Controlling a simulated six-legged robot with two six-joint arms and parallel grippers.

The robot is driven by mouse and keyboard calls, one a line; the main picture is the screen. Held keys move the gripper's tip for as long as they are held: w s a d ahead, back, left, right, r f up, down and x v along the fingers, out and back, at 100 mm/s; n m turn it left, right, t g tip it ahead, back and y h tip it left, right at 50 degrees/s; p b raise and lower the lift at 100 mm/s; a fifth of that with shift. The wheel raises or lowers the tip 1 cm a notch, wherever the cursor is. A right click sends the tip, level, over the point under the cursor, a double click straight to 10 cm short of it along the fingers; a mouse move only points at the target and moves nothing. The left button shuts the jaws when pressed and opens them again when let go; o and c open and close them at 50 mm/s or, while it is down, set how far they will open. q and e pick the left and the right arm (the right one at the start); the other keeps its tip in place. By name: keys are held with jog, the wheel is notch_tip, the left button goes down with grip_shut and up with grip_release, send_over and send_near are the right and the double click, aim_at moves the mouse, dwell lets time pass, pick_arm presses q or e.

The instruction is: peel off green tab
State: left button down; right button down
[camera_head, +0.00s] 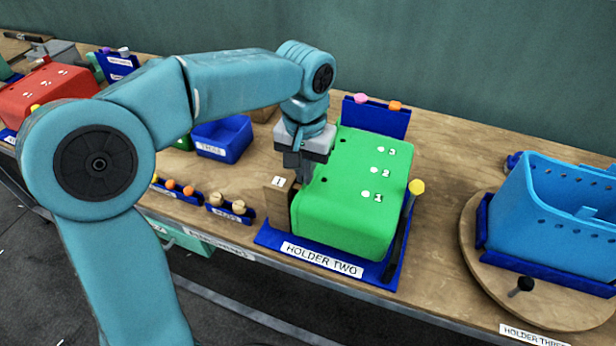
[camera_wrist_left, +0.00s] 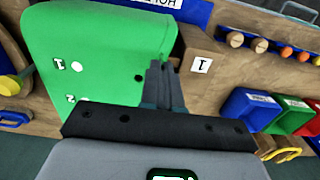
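A large green block (camera_head: 360,190) with white numbered dots sits in the blue tray marked HOLDER TWO (camera_head: 268,238). It also shows in the wrist view (camera_wrist_left: 110,45). A wooden post (camera_head: 277,205) labelled 1 stands beside its left side, and shows in the wrist view (camera_wrist_left: 200,85). My left gripper (camera_head: 298,172) points down at the block's left upper edge, next to the post. In the wrist view its fingers (camera_wrist_left: 163,75) are close together, between the block and the post, with nothing visible between them. I cannot make out a separate green tab. My right gripper is out of view.
A yellow-knobbed lever (camera_head: 416,188) stands at the block's right. A blue bin (camera_head: 222,138) and small peg racks (camera_head: 230,210) lie to the left. A light-blue box (camera_head: 555,215) sits on a round wooden board at right. Bare bench lies between block and board.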

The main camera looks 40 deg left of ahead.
pick_arm(q)
jog(key=shift+r+p, duration=2.05)
jog(key=shift+r, duration=0.5)
jog(key=shift+f, duration=0.1)
